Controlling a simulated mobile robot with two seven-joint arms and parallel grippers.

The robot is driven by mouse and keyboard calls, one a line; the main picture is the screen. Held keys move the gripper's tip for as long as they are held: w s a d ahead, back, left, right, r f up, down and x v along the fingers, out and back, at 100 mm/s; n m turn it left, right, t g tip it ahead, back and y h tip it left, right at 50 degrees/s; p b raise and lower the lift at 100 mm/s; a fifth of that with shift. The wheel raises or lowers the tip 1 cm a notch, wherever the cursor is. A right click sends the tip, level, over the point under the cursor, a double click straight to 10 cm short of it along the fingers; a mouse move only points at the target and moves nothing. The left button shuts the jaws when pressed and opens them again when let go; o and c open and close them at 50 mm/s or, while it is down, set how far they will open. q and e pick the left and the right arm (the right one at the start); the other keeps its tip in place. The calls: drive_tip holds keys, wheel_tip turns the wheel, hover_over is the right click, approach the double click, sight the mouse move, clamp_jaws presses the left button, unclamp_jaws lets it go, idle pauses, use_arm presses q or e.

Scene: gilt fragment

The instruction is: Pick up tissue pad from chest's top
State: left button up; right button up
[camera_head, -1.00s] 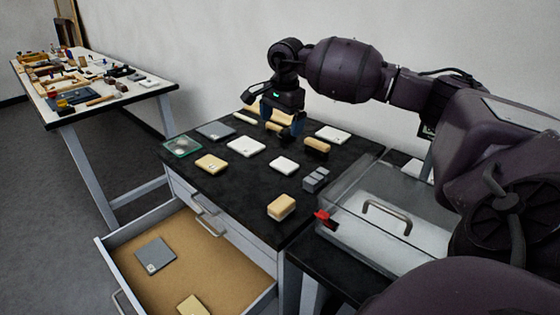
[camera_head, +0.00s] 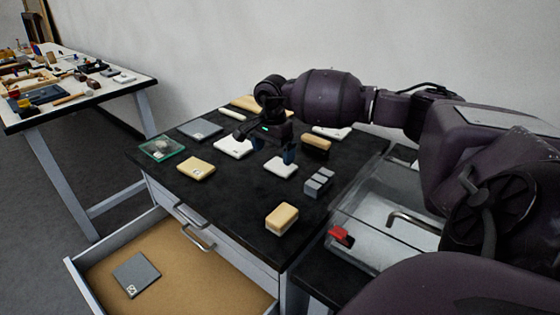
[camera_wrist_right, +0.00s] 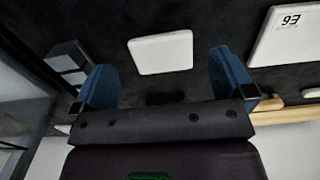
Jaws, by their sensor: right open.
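The chest's black top (camera_head: 238,200) carries several flat pads and blocks. A plain white pad (camera_head: 281,167), which looks like the tissue pad, lies flat near the middle of the top. It also shows in the right wrist view (camera_wrist_right: 160,52), ahead of and between the two blue fingers. My right gripper (camera_head: 273,150) is open and empty, over the far side of this pad, and I see no contact. The fingers show wide apart in the right wrist view (camera_wrist_right: 162,68). My left gripper is not in view.
A marked white pad (camera_head: 233,147), a tan pad (camera_head: 196,168), a tan block (camera_head: 282,218), grey blocks (camera_head: 319,182) and a glass dish (camera_head: 161,148) surround it. An open drawer (camera_head: 190,265) juts out in front. A clear-walled box (camera_head: 385,225) stands at right.

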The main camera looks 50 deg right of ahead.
sight(275, 169)
drive_tip(key=shift+s+d+f, duration=0.1)
drive_tip(key=shift+d+f, duration=0.05)
drive_tip(key=shift+f, duration=2.75)
drive_tip(key=shift+r, duration=0.1)
drive_tip(key=shift+c, duration=0.5)
drive_tip(key=c, duration=0.5)
